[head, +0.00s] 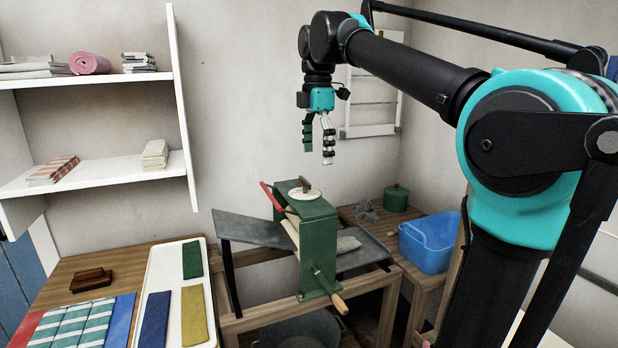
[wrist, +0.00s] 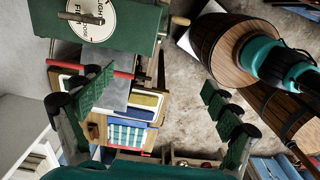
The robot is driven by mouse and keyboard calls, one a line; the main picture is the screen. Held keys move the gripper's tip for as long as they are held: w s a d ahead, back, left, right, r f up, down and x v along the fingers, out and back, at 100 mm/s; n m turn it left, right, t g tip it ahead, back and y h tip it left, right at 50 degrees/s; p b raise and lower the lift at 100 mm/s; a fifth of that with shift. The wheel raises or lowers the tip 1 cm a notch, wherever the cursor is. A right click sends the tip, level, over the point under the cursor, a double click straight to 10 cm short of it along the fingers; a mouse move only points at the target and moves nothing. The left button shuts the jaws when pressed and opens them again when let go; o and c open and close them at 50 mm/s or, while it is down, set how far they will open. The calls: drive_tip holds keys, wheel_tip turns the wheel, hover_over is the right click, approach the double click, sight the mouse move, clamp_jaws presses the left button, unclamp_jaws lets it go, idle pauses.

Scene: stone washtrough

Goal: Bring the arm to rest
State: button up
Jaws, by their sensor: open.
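My gripper (head: 318,137) hangs from my raised arm, fingers pointing down. It is open and empty, above and a little right of the top of the green mangle (head: 318,235). In the wrist view my gripper (wrist: 160,100) shows its two green-padded fingers wide apart with nothing between them. The mangle's green top (wrist: 100,20), with a round pale label, shows at the upper left of that view. The gripper touches nothing.
A white tray (head: 151,270) with folded green, blue and yellow cloths lies on the wooden table at left. White shelves (head: 95,173) hold folded cloths. A blue tub (head: 428,245) and a green pot (head: 396,197) stand at right. The air around the gripper is clear.

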drive_tip(key=d+f+m+t, duration=0.1)
drive_tip(key=d+f+m, duration=0.35)
drive_tip(key=f, duration=0.55)
drive_tip(key=d+f+m+t, duration=0.1)
drive_tip(key=d+f+m, duration=0.4)
drive_tip(key=f, duration=0.6)
drive_tip(key=s+d+f+m+t, duration=0.1)
drive_tip(key=s+d+f+m, duration=0.2)
drive_tip(key=s+f+m, duration=0.3)
drive_tip(key=s+d+f+m+t, duration=0.1)
drive_tip(key=s+d+f+m, duration=0.3)
drive_tip(key=f, duration=1.1)
drive_tip(key=s+m, duration=0.3)
drive_tip(key=s, duration=0.1)
drive_tip(key=shift+s+d, duration=0.25)
drive_tip(key=shift+s, duration=0.05)
